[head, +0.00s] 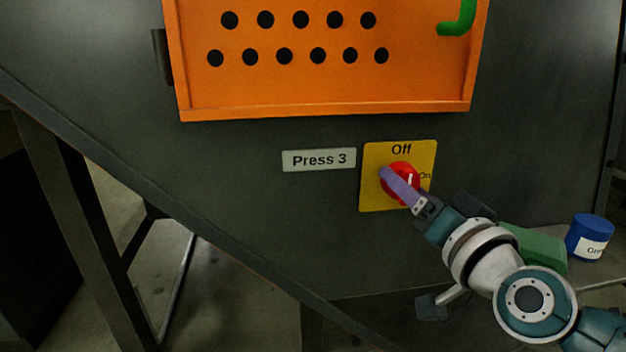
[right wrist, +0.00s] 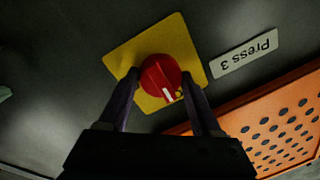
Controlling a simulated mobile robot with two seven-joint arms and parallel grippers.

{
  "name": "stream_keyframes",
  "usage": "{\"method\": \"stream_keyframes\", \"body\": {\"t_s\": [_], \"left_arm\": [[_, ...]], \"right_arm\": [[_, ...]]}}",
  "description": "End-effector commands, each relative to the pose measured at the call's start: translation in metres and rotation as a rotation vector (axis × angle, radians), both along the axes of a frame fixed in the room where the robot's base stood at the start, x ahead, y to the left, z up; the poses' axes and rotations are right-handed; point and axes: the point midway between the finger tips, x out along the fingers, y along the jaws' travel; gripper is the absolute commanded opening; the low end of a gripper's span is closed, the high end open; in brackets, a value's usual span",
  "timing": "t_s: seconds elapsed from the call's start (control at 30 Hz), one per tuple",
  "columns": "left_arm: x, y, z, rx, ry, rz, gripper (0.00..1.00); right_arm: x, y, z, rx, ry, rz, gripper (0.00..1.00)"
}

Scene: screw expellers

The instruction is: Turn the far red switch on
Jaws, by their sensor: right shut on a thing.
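The red switch (head: 402,169) is a round knob on a yellow plate (head: 371,198) marked Off at the top and On at the right. Its white mark points up, toward Off. My right gripper (head: 388,176) is at the knob, one purple finger lying across its front in the head view. In the right wrist view, the two fingers (right wrist: 160,80) stand on either side of the red knob (right wrist: 158,72), shut on it. The left gripper is not in view.
A "Press 3" label (head: 319,160) is left of the plate. An orange panel with black holes (head: 320,103) and a green handle (head: 460,16) is above. A blue tub (head: 588,238) and a green object (head: 541,248) are at lower right, near my right arm.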

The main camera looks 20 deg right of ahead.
Motion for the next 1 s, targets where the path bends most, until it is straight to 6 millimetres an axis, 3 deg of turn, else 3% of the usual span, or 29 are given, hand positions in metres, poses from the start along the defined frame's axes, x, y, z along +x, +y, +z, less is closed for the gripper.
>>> {"method": "stream_keyframes", "body": {"t_s": [0.47,1.0], "left_arm": [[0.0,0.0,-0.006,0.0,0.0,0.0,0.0],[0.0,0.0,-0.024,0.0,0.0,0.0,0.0]], "right_arm": [[0.0,0.0,-0.001,0.108,-0.026,0.001,0.1],[0.0,0.001,-0.003,0.578,-0.139,0.0,0.1]]}}
